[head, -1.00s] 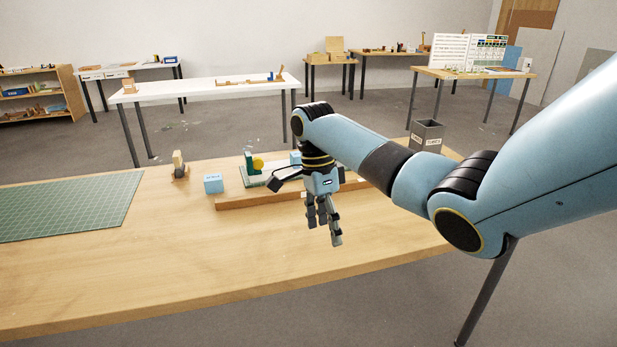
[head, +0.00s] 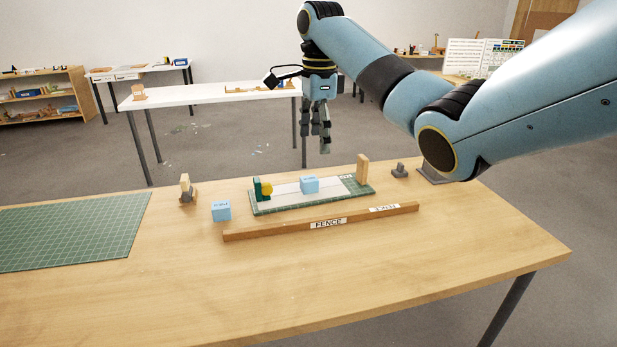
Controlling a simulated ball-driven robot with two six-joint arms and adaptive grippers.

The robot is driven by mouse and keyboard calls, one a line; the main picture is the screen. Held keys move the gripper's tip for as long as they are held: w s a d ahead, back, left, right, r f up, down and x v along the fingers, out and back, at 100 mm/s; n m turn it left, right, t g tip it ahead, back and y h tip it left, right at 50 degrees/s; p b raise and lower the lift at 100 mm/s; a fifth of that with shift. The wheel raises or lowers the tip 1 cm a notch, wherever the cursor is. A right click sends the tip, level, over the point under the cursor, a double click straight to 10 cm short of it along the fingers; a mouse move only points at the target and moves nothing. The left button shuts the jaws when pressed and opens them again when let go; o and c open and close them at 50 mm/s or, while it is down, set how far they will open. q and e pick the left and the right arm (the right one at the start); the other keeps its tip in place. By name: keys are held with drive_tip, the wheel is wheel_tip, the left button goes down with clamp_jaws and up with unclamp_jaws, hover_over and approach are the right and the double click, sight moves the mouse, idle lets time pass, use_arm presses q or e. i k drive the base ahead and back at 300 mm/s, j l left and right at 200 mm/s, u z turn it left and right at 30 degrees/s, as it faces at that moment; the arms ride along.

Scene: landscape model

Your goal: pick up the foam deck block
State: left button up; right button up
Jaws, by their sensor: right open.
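Two light-blue labelled blocks are in the head view. One block (head: 221,210) lies on the bare table, left of the wooden fence's end. The other block (head: 309,184) sits on the pale strip of the green-edged model board (head: 262,209). Their labels are too small to read, so I cannot tell which is the foam deck block. My right gripper (head: 322,140) is open and empty, fingers pointing down. It appears above and behind the board, well clear of both blocks. My left gripper is not in view.
A wooden fence bar (head: 290,229) lies along the board's front. A small stand (head: 187,190) and green mat (head: 75,232) are left. The table front is clear.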

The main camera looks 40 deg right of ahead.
sight(310, 184)
drive_tip(key=i+l, duration=0.45)
drive_tip(key=l, duration=0.15)
drive_tip(key=i+l, duration=0.5)
drive_tip(key=l, duration=0.1)
